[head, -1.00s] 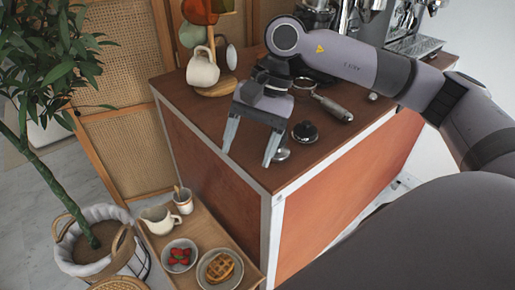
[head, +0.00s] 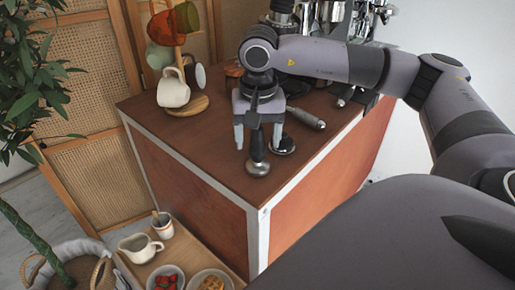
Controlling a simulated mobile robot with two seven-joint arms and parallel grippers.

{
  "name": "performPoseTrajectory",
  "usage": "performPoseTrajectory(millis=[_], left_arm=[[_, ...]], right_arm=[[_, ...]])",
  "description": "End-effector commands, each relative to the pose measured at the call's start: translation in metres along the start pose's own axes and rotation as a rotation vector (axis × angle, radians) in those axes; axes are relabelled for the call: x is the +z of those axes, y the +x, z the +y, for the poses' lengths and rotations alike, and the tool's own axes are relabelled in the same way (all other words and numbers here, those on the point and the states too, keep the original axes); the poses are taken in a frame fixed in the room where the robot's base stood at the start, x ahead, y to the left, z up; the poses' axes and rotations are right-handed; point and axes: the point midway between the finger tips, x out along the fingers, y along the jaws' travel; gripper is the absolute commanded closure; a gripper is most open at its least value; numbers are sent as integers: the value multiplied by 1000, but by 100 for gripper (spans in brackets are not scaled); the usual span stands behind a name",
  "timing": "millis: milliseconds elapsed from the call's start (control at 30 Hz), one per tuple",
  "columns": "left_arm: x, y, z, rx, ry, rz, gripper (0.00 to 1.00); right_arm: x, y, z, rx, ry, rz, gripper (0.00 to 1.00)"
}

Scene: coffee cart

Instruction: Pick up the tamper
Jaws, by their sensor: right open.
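The tamper (head: 258,168) stands near the front corner of the brown cart top, with a round silver base and a dark handle rising from it. My right gripper (head: 258,140) points down over it, its jaws open. In this view the tamper's handle shows between the two fingers. I cannot tell whether either finger touches it. The upper end of the handle is hard to tell from the gripper body. My left gripper is not in view.
A dark round tool (head: 284,146) stands close beside the right finger. A portafilter handle (head: 307,118) lies behind it. A cup stand with a cream mug (head: 173,90) is at the back left. The cart top (head: 185,130) is clear left of the gripper.

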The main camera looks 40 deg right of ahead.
Motion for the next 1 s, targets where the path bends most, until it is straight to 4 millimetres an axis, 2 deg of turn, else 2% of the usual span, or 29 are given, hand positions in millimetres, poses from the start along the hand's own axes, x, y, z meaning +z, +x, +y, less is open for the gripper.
performPoseTrajectory(millis=[100, 300, 367, 500, 533, 833, 1000], left_arm=[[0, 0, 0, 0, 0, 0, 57], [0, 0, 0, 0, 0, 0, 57], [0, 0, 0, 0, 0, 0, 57], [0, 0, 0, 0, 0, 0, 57], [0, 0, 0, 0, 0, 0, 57], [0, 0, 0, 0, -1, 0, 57], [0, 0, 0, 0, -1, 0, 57]], right_arm=[[0, 8, 0, -1, 1, -1, 30], [0, 8, 0, -1, 1, -1, 30], [0, 8, 0, -1, 1, -1, 47], [0, 8, 0, -1, 1, -1, 92], [0, 8, 0, -1, 1, -1, 95], [0, 6, 0, -4, 1, 1, 95], [-2, -5, -1, -4, 2, 2, 95]])
